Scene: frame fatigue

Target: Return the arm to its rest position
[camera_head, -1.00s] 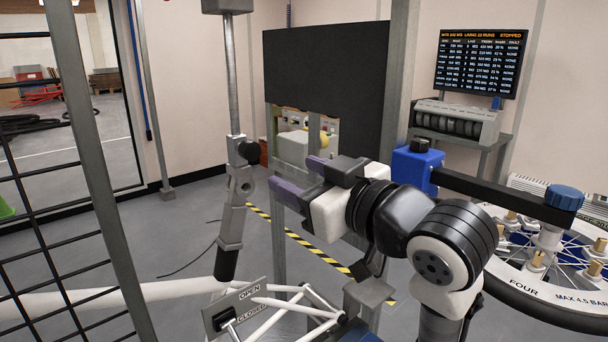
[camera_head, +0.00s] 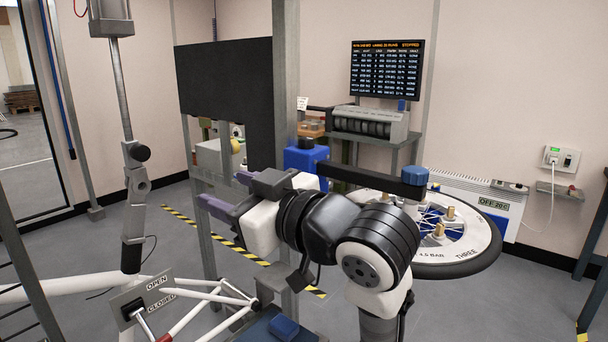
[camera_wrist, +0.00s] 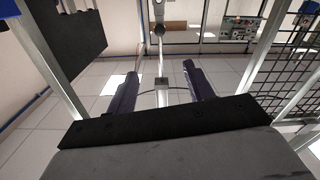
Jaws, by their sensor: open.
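My gripper (camera_head: 228,192) is in the middle of the head view, held up in the air and pointing left, with my arm folded behind it. Its two purple fingers stand apart with nothing between them. The wrist view shows the same open fingers (camera_wrist: 164,82) with bare floor and a grey metal rod beyond. In the head view, a grey post stands close behind the gripper, and I cannot tell the exact gap.
A white bicycle frame (camera_head: 195,283) and an OPEN/CLOSED lever plate (camera_head: 141,302) are lower left. A black panel (camera_head: 225,90) stands behind.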

